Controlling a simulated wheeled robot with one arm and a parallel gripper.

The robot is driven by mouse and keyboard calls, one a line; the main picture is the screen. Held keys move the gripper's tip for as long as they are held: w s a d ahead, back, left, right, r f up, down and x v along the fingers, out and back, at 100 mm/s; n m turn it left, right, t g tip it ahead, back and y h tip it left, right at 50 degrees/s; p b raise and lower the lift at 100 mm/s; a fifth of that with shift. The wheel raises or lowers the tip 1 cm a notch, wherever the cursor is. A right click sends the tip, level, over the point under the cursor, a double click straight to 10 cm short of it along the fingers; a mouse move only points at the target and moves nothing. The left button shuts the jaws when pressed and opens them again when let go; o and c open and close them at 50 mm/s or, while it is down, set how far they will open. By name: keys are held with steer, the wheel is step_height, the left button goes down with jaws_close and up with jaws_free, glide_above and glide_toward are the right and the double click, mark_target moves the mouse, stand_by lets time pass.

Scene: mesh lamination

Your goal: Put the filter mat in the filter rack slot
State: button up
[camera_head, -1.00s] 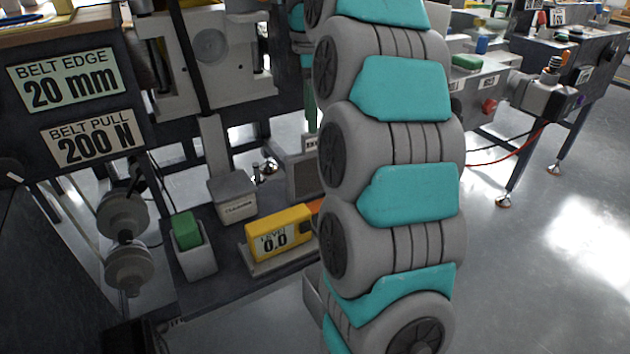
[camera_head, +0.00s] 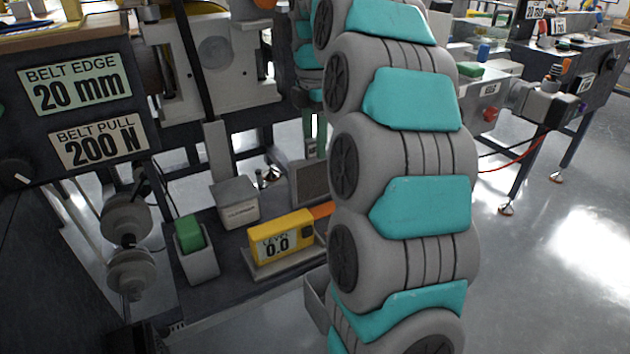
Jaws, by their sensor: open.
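I cannot make out the filter mat or the filter rack slot for certain. A grey framed panel (camera_head: 309,184) stands partly hidden behind my grey and teal arm on the low dark shelf; I cannot tell whether it belongs to the rack. My gripper is not in view; only the links of my arm show, filling the middle of the picture from top to bottom.
A yellow level gauge (camera_head: 280,238) reading 0.0, a pale holder with a green block (camera_head: 189,234) and a grey box (camera_head: 235,202) stand on the low shelf (camera_head: 217,294). A labelled dark panel (camera_head: 35,140) is at left. Open floor (camera_head: 560,260) lies at right.

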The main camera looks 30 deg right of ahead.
mark_target(315, 156)
steer(key=shift+d+f, duration=0.1)
steer(key=shift+f, duration=1.6)
jaws_close()
